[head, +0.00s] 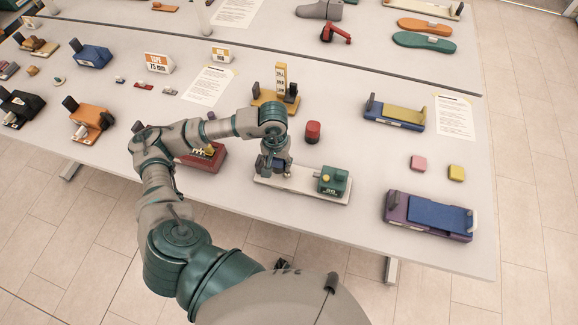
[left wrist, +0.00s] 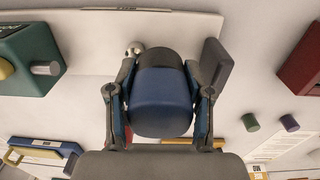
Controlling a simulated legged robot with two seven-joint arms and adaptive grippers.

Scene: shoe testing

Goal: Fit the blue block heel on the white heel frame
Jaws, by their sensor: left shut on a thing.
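My left gripper (head: 277,166) points down over the left part of the white heel frame (head: 308,193). In the left wrist view the gripper (left wrist: 160,112) is shut on the blue block heel (left wrist: 161,100), with a finger on either side. The heel has a dark band at its far edge. The white frame (left wrist: 95,40) lies just beyond it, with a grey post (left wrist: 215,65) and a small round metal knob (left wrist: 134,48) close by. A green block (head: 334,180) stands on the frame's right end. Whether the heel touches the frame is hidden. My right gripper is not in view.
A red stand (head: 205,160) is left of the frame, partly behind my arm. A red cylinder (head: 312,131) and a yellow gauge stand (head: 281,82) are behind. A purple and blue fixture (head: 430,216) lies to the right. Clear table separates it from the frame.

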